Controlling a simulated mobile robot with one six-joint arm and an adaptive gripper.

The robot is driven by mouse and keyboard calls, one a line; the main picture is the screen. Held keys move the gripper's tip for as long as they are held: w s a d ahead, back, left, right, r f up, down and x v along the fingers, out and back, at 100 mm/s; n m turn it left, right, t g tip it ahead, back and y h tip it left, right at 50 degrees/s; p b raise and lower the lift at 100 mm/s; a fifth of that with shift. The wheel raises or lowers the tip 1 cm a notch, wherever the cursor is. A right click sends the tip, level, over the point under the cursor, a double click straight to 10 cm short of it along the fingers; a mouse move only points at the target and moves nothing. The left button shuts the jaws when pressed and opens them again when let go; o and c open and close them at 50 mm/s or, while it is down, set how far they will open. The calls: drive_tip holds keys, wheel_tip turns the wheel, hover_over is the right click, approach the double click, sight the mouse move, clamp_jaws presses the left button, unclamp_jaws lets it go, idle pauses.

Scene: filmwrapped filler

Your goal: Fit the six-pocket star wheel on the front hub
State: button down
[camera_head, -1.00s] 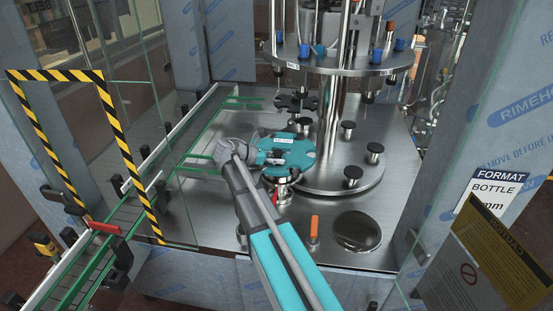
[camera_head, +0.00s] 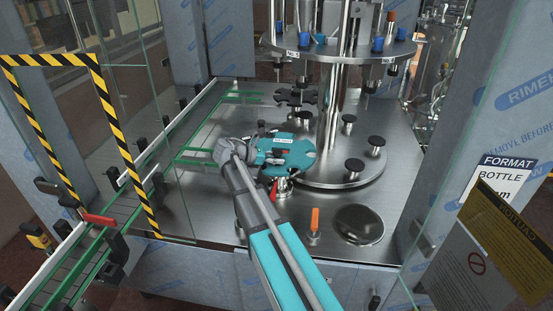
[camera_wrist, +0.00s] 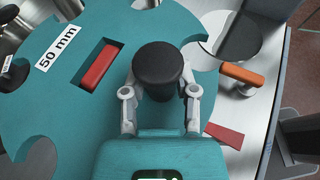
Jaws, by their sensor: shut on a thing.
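The teal star wheel (camera_head: 298,158) has rounded pockets in its rim; in the wrist view (camera_wrist: 60,110) it carries a "50 mm" label and a slot with a red block. My gripper (camera_wrist: 160,66) is shut on the wheel's black knob (camera_wrist: 158,70), one finger on each side. In the head view my gripper (camera_head: 262,156) is at the wheel's left side. The front hub (camera_head: 281,186) shows only partly below the wheel. Its top is hidden, so I cannot tell whether the wheel touches it.
A dark star wheel (camera_head: 296,97) stands behind. The round carousel (camera_head: 325,178) with black-topped posts is to the right. An orange-handled lever (camera_head: 315,221) and a dark disc (camera_head: 358,224) are in front. A guarded conveyor (camera_head: 85,250) runs at left.

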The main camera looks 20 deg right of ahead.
sight(277, 167)
drive_tip(key=shift+f+b, duration=1.6)
drive_tip(key=shift+f, duration=0.1)
drive_tip(key=shift+f, duration=0.25)
idle(0.4)
drive_tip(key=shift+c, duration=1.5)
unclamp_jaws()
drive_tip(key=shift+r, duration=0.1)
wheel_tip(277, 167, up, 10)
drive_tip(key=p, duration=1)
drive_tip(key=shift+r, duration=0.1)
